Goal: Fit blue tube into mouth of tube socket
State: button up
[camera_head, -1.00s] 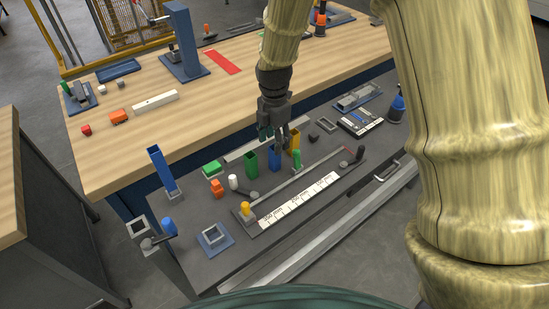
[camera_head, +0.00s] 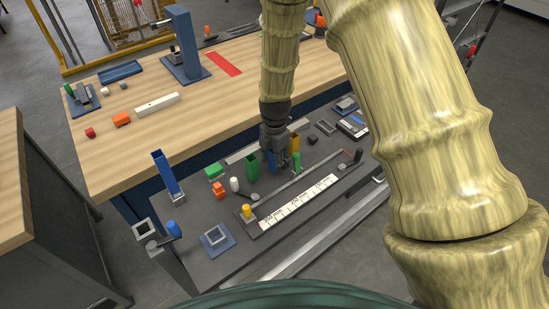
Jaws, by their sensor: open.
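My gripper (camera_head: 273,149) is open and points down at the upright blue tube (camera_head: 273,167) on the grey worktop. The fingers are at the tube's upper part and hide some of it; I cannot tell whether they touch it. A square grey socket with an open mouth on a blue plate (camera_head: 217,239), likely the tube socket, sits at the front left and looks empty. A taller blue open-topped piece (camera_head: 165,172) stands, slightly tilted, in a grey base at the left.
A green tube (camera_head: 252,168) stands left of the blue one and a yellow tube (camera_head: 294,142) right of it. Small orange, white and green pieces stand left.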

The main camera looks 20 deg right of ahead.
jog(key=shift+f, duration=0.95)
jog(key=c, duration=1.1)
notch_tip(320, 180, up, 10)
jog(key=b, duration=0.2)
jog(key=shift+a+b, duration=0.1)
jog(key=shift+b, duration=0.25)
